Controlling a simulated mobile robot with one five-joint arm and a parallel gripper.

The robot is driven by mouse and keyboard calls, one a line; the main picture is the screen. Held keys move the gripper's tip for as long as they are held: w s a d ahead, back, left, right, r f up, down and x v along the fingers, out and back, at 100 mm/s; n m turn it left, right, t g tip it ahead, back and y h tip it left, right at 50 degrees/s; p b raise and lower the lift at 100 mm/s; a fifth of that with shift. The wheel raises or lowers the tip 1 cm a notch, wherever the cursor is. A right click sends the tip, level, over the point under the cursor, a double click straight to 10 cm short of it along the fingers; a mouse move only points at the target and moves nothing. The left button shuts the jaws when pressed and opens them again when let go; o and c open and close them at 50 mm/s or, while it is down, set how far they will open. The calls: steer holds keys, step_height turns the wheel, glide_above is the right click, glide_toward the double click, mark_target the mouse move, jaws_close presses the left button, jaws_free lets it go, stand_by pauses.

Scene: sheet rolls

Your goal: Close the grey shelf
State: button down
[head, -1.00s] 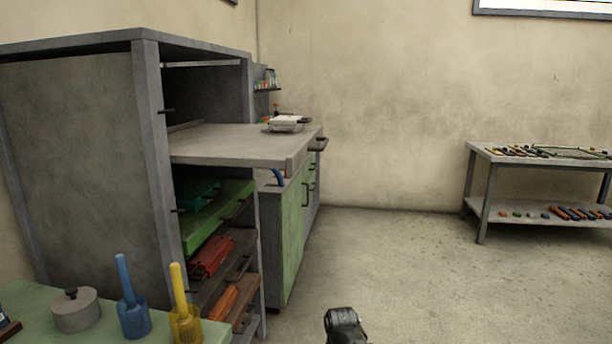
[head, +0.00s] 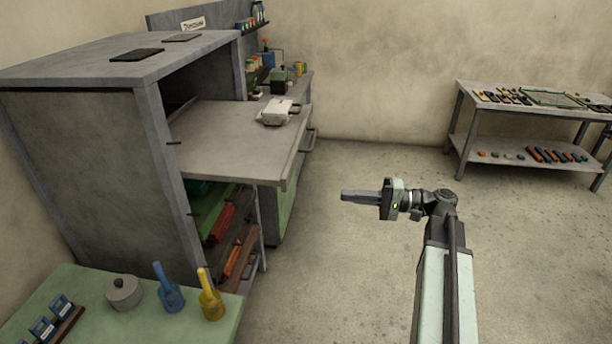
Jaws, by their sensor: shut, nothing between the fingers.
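The grey shelf (head: 232,143) is a flat board pulled well out of the grey cabinet (head: 95,140), its front edge sticking out to the right. A white-and-grey item (head: 278,112) appears to lie on its far end. My gripper (head: 346,196) is shut and empty. It points left and hangs over open floor, to the right of the shelf's front edge and apart from it.
Below the shelf are a green shelf (head: 212,212) and others with red and orange items. A green table (head: 75,290) with a pot (head: 123,293) and blue and yellow tools stands at the lower left. A workbench (head: 530,130) stands at right. The floor between is clear.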

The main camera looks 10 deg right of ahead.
steer(key=x, duration=1.4)
steer(key=shift+f, duration=0.2)
